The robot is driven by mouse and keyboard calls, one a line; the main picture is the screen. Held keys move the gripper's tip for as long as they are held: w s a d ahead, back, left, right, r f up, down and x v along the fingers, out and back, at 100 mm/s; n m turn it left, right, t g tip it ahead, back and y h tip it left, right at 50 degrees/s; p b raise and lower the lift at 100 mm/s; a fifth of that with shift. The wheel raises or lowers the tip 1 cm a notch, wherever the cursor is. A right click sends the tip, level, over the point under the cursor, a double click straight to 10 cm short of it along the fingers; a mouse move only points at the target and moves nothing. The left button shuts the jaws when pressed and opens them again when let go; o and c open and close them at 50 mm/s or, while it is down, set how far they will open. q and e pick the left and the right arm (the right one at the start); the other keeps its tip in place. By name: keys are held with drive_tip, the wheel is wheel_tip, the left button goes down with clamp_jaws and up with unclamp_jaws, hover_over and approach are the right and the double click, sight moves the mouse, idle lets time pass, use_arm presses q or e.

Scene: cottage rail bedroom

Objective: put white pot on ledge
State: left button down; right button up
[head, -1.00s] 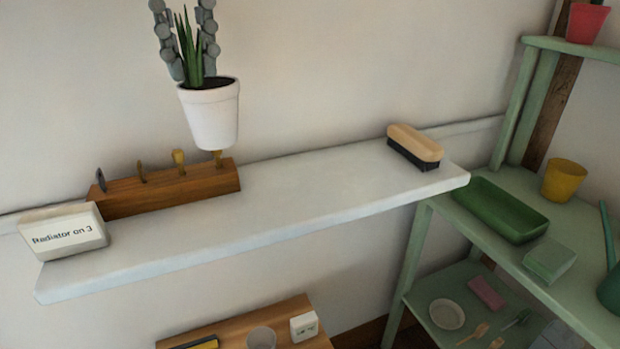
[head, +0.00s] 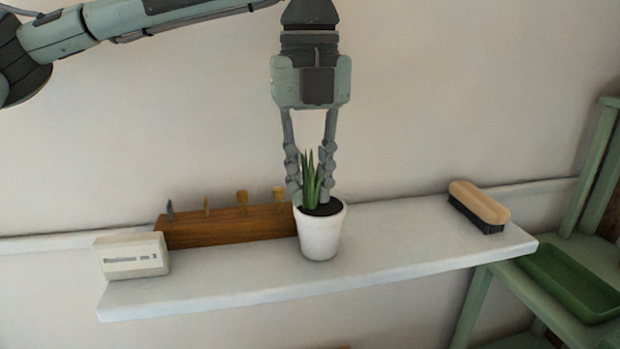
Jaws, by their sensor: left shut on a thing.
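The white pot (head: 320,236) with a spiky green plant and dark soil is upright at the middle of the white ledge (head: 410,240). Its base appears at the ledge surface, but I cannot tell whether it touches. My left gripper (head: 311,190) comes down from above, its fingers on either side of the plant at the pot's rim, shut on the pot. The fingertips are partly hidden by the leaves and rim. My right gripper is not in view.
A wooden tool block (head: 225,227) stands close left of the pot. A white sign box (head: 132,256) is at the ledge's left end, a wooden brush (head: 479,205) near its right end. Ledge between pot and brush is clear. A green shelf with a green tray (head: 570,282) stands right.

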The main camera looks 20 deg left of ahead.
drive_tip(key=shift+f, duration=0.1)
use_arm(q)
drive_tip(key=shift+f, duration=0.1)
drive_tip(key=c, duration=1.4)
unclamp_jaws()
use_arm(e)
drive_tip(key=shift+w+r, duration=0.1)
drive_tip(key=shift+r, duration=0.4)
